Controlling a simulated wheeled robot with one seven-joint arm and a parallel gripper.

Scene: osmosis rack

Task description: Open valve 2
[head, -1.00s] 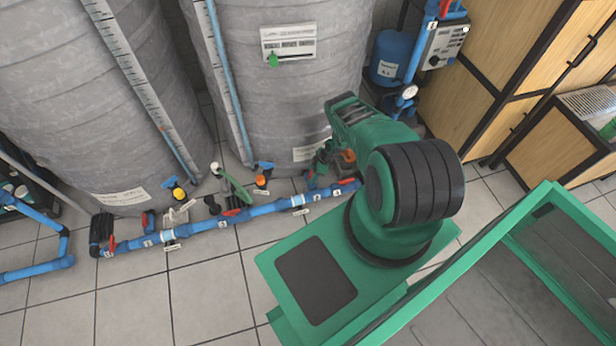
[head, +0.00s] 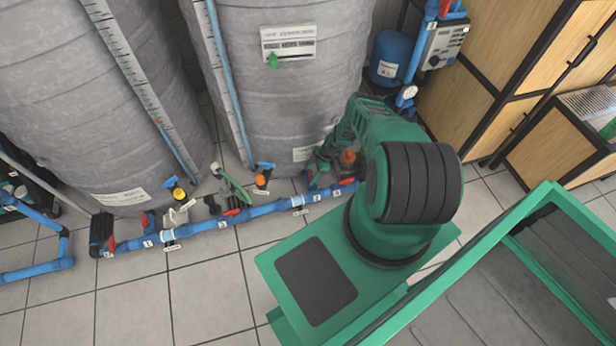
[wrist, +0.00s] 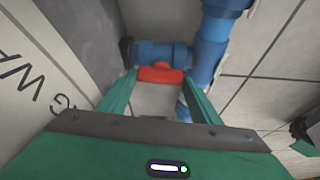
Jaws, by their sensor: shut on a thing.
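In the wrist view the two green fingers of my gripper (wrist: 160,100) are closed around a red valve handle (wrist: 160,75). The handle sits on a blue valve body (wrist: 162,52) beside a thicker blue pipe (wrist: 208,50). No number shows there, so I cannot tell which valve this is. In the head view my gripper (head: 319,166) is low beside the right grey tank, partly hidden by my arm. A tag reading 2 (head: 222,225) hangs on the floor pipe, near a red handle (head: 231,212), well left of my gripper.
Two grey tanks (head: 290,90) stand behind the blue floor pipe (head: 262,210). A small blue tank (head: 390,55) and wooden cabinets (head: 480,75) are at the right. Tiled floor in front of the pipe is clear at left.

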